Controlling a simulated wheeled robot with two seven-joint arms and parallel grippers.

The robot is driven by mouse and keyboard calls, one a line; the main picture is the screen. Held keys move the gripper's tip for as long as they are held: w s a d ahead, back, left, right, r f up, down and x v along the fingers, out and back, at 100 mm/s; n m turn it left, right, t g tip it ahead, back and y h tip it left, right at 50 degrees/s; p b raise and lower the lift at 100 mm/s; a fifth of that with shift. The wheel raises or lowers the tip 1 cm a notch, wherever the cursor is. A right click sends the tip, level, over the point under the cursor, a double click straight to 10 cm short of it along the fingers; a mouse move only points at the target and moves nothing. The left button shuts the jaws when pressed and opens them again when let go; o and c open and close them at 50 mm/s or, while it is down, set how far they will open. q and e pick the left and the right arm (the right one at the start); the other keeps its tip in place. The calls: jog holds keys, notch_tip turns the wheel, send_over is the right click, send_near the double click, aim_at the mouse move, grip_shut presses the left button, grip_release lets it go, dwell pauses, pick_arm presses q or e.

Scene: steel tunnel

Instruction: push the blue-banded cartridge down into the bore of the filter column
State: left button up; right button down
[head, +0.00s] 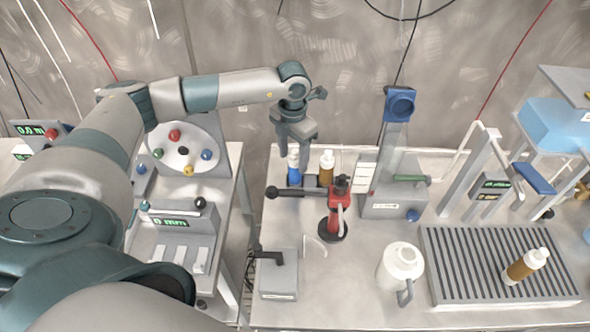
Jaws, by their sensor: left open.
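My left gripper (298,152) is open and points down over the back left of the right-hand bench. A small blue and white item (293,175) stands just below it, partly hidden by the fingers; I cannot tell whether they touch it. I cannot tell if this item is the blue-banded cartridge. A grey upright stand with a blue head (399,104) and a clear, pale section rises at the back of the bench. It may be the filter column, but no bore opening can be made out. My right gripper is not in view.
A brown bottle (326,167) and a red device (340,214) with a black-knobbed lever stand close to my left gripper. A white jug (399,266), a grey block (277,275) and a slatted rack (450,262) with another brown bottle are nearer. A gap separates the two benches.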

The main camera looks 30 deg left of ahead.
aim_at(295, 178)
pick_arm(q)
jog(key=f, duration=0.1)
jog(key=f+p, duration=0.2)
jog(key=shift+w+d+f, duration=0.1)
jog(key=shift+w+f, duration=0.2)
jog(key=shift+f, duration=0.35)
jog(key=shift+c, duration=0.7)
jog(key=c, duration=1.2)
jog(key=shift+o, duration=0.2)
jog(key=shift+r, duration=0.1)
